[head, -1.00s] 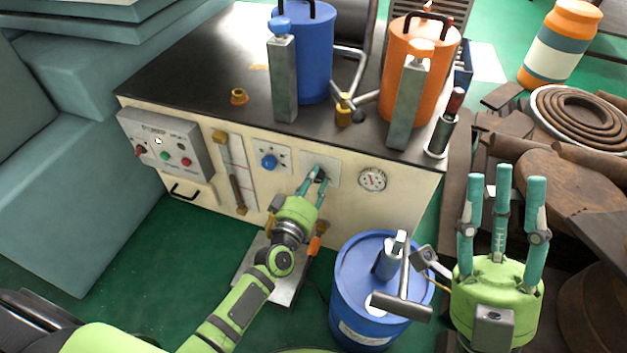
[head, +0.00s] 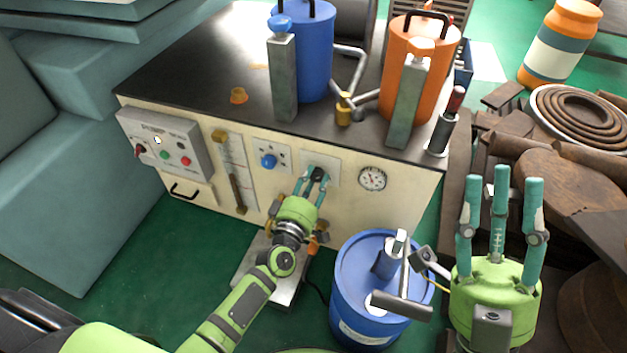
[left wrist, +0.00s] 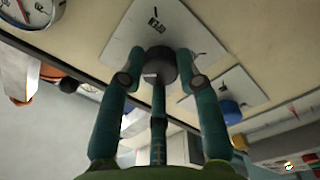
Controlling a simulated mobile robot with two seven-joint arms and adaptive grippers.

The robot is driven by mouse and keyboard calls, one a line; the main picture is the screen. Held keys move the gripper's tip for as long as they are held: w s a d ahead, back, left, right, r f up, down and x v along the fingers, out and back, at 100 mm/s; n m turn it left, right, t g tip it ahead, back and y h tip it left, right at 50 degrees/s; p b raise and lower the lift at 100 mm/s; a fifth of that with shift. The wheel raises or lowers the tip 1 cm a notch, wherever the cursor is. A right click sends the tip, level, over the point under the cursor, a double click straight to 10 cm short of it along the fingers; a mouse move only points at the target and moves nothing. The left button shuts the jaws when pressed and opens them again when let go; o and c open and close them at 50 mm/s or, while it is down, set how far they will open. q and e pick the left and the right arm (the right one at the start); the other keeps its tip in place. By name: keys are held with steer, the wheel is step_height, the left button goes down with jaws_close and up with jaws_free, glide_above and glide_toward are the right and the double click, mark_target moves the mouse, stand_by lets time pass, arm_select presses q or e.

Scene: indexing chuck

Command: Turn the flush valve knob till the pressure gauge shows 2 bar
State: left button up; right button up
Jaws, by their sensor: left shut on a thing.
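The flush valve knob (head: 318,173) is a dark round knob on a pale plate on the cabinet's front. My left gripper (head: 312,178) has its three teal fingers closed around it. In the left wrist view the knob (left wrist: 160,64) sits between the fingertips, with the plate's marks behind it. The pressure gauge (head: 372,179) is a round white dial to the right of the knob. It also shows, cut off, in the left wrist view (left wrist: 32,8). Its reading is too small to tell. My right gripper (head: 502,188) is open and empty, fingers up, at the right.
A blue knob (head: 268,161) on another plate is left of the flush valve. A grey switch box (head: 165,143) is further left. A blue drum (head: 345,310) stands on the floor below the gauge, near my left arm. Brown scrap (head: 580,180) lies at the right.

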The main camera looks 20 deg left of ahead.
arm_select(q)
steer(key=shift+s+d+f, duration=0.1)
steer(key=shift+d+f, duration=0.1)
steer(key=shift+d, duration=0.1)
steer(key=o, duration=1.1)
steer(key=shift+o, duration=0.2)
steer(key=shift+a+r, duration=0.1)
steer(key=s, duration=1.2)
steer(key=shift+a, duration=0.35)
steer(key=shift+f, duration=0.25)
